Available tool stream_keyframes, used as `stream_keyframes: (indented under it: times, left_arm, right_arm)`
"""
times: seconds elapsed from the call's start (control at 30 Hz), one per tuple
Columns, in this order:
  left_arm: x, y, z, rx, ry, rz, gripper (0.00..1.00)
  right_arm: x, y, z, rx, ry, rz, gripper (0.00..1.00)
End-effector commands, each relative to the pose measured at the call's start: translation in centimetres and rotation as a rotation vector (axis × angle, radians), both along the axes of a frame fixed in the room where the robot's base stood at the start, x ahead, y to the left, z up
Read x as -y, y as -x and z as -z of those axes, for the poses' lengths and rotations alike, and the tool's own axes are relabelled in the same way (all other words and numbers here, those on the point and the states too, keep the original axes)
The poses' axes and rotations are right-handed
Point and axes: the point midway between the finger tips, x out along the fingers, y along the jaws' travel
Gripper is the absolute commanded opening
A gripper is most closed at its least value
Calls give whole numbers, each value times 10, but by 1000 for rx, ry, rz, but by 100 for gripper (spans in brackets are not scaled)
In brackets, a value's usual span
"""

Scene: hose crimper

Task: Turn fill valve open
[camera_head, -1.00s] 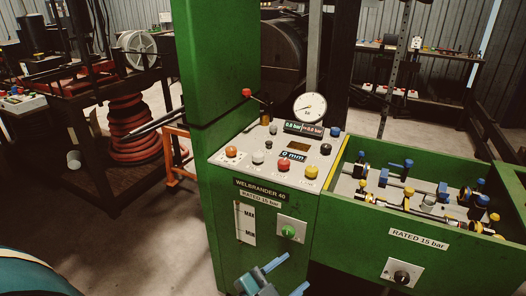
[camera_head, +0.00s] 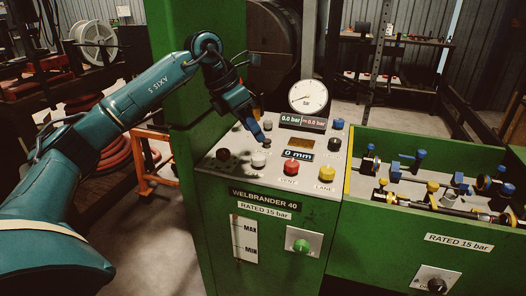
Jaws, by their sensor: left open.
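The green machine's sloped grey control panel (camera_head: 222,172) carries several knobs. A red knob (camera_head: 291,167) labelled VENT and a yellow knob (camera_head: 326,173) labelled LANE sit along its front. A white knob (camera_head: 258,159) stands left of the red one, with a dark knob (camera_head: 223,155) further left. I cannot read which control is the fill valve. My left gripper (camera_head: 262,138) is open and points down at the panel's left half, just behind the white knob. I cannot tell whether it touches anything. My right gripper is out of view.
A round gauge (camera_head: 308,96) and a display reading 0.0 bar (camera_head: 303,122) stand at the panel's back. A tall green column (camera_head: 173,60) rises on the left, behind my arm. A green trough (camera_head: 400,222) with blue-handled fittings lies to the right.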

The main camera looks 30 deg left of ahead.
Motion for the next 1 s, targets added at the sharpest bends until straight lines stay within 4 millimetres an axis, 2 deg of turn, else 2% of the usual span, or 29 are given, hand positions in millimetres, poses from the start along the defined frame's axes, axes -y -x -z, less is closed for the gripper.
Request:
stream_keyframes:
  times: [0.03,0.1,0.27,0.37,0.8,1.0]
  left_arm:
    - [-18,2,-8,4,-46,-28,56]
    - [-33,5,-15,0,-89,-52,56]
    - [-41,5,-12,-5,-116,-69,56]
    - [-37,1,1,-7,-114,-66,56]
    - [-18,-28,81,-5,-110,-64,56]
    - [-14,-35,99,-3,-110,-65,56]
  right_arm:
    - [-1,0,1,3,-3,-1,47]
    - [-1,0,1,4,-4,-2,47]
    - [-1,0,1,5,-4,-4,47]
    - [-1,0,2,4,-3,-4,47]
    - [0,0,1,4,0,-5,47]
    - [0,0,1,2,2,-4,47]
